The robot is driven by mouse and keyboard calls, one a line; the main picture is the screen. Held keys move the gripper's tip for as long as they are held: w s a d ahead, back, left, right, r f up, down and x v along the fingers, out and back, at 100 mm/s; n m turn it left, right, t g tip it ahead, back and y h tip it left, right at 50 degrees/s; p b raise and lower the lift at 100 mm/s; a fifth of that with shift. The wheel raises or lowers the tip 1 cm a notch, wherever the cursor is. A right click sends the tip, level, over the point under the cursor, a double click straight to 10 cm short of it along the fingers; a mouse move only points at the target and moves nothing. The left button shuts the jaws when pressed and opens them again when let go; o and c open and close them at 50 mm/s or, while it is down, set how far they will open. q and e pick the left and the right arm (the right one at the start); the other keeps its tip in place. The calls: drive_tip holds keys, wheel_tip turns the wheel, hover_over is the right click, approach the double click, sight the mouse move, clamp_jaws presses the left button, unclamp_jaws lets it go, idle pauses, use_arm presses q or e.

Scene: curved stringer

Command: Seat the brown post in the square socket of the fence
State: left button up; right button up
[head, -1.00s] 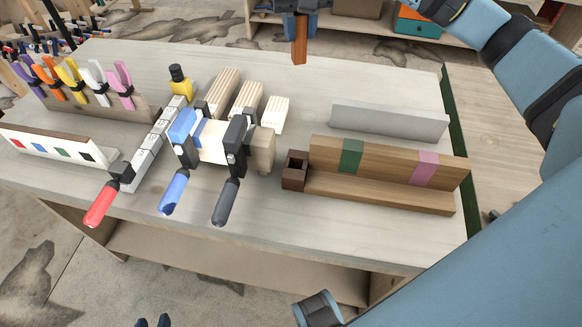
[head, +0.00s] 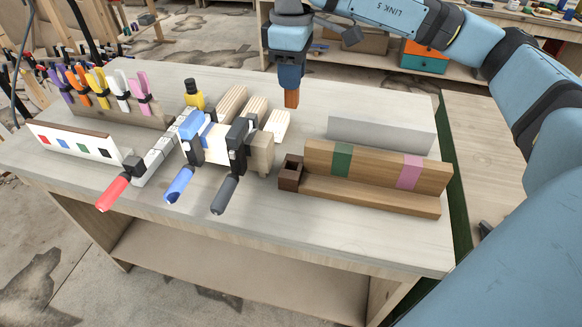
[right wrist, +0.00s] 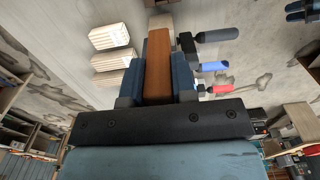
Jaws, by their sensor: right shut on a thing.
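The brown post (head: 291,98) hangs upright from my right gripper (head: 291,84), above the back of the table and apart from it. The right wrist view shows the orange-brown post (right wrist: 158,65) between the two blue fingers of my right gripper (right wrist: 158,80), which is shut on it. The fence (head: 375,164) is a wooden angle piece with a green band and a pink band, on the right half of the table. The dark brown square socket (head: 290,173) is at the fence's left end, open at the top, below and in front of the post. My left gripper is not in view.
Clamps with blue (head: 180,185), dark grey (head: 225,196) and red (head: 113,193) handles stand left of the socket. Ribbed pale blocks (head: 255,108) lie behind them. A grey bar (head: 380,134) stands behind the fence. The table is clear between it and the blocks.

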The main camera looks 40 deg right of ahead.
drive_tip(key=b, duration=0.6)
approach(292, 158)
drive_tip(key=s+a+f, duration=0.1)
drive_tip(key=s, duration=0.1)
drive_tip(key=f+b, duration=0.2)
drive_tip(key=f, duration=0.4)
drive_tip(key=shift+a, duration=0.2)
drive_tip(key=shift+f, duration=0.15)
drive_tip(key=shift+f+b, duration=0.15)
drive_tip(key=shift+b, duration=0.15)
drive_tip(key=o, duration=0.9)
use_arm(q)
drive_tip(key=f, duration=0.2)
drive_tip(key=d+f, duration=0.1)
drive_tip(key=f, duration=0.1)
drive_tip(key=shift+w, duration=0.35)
